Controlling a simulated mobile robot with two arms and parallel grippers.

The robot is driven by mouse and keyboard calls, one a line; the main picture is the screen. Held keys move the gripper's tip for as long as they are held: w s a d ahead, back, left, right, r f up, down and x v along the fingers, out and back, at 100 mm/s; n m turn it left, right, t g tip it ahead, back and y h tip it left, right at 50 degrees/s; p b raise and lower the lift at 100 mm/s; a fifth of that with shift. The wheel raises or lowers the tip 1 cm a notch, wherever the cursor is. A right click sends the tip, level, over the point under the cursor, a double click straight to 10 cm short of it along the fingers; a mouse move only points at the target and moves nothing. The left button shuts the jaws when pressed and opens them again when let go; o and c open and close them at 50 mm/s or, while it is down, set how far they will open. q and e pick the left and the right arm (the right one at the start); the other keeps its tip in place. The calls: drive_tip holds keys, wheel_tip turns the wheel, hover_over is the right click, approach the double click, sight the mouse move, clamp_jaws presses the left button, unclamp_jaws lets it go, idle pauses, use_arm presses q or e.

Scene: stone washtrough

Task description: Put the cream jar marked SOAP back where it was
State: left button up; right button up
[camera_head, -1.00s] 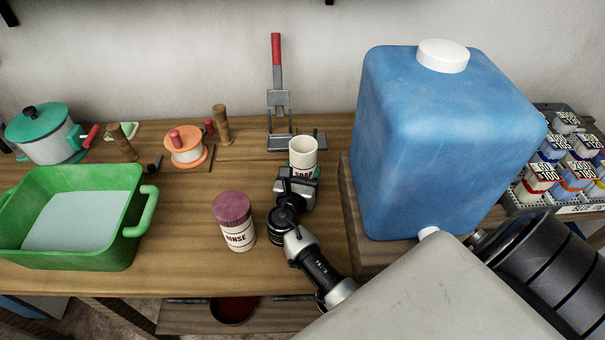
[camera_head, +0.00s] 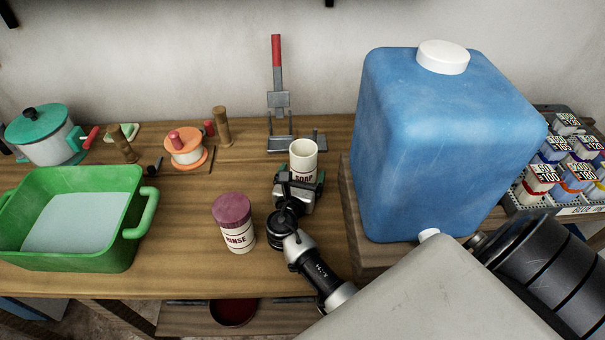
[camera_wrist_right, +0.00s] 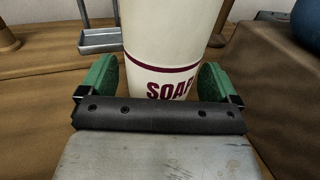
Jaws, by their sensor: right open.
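The cream jar marked SOAP (camera_head: 303,161) stands upright on the wooden bench, in front of the red-handled press; its open top shows. My right gripper (camera_head: 302,180) is at the jar's near side, low down. In the right wrist view the cream jar (camera_wrist_right: 172,35) rises between the two green finger pads of my right gripper (camera_wrist_right: 158,82). The pads are spread, with a gap beside the jar. The jar's base is hidden behind the gripper body. My left gripper is not in view.
A RINSE jar (camera_head: 234,222) with a purple lid stands close left of my right wrist. The press (camera_head: 279,105) is just behind the SOAP jar. A big blue tank (camera_head: 440,150) stands to the right. A green basin (camera_head: 135,200) is at left. Bench between basin and RINSE jar is clear.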

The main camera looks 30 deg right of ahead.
drive_tip(key=b+v, duration=0.1)
drive_tip(key=v, duration=1)
drive_tip(key=shift+s+a, duration=0.2)
drive_tip(key=shift+a, duration=0.05)
